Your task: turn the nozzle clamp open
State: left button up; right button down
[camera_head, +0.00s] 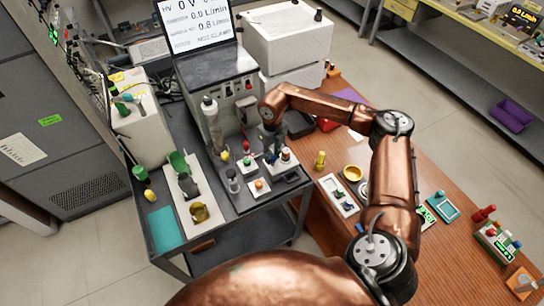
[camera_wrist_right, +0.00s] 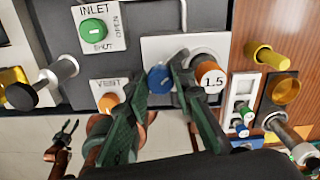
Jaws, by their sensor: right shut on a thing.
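The fingers hide part of the knob and plate. In the head view my right gripper (camera_head: 271,156) reaches down over the front right of the grey bench. My left gripper (camera_wrist_right: 62,132) shows small at the lower left of the wrist view, fingers apart and empty.
A green INLET knob (camera_wrist_right: 93,31) and an orange VENT knob (camera_wrist_right: 108,101) are close left of the gripper. The wooden table (camera_head: 350,200) on the right holds a yellow cylinder (camera_head: 320,160) and small parts.

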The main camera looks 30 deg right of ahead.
aim_at(272, 157)
jog(key=n+b, duration=0.1)
jog(key=n, duration=0.4)
jog(key=shift+n+b, duration=0.3)
jog(key=shift+b, duration=0.05)
jog(key=n+b, duration=0.1)
jog(key=n, duration=0.3)
jog(key=shift+n, duration=0.3)
jog(key=c, duration=1.7)
grip_release()
jog(key=shift+o, duration=0.2)
jog(key=shift+r, duration=0.15)
notch_tip(272, 157, up, 12)
jog(key=shift+a+f, duration=0.15)
jog(key=shift+f, duration=0.05)
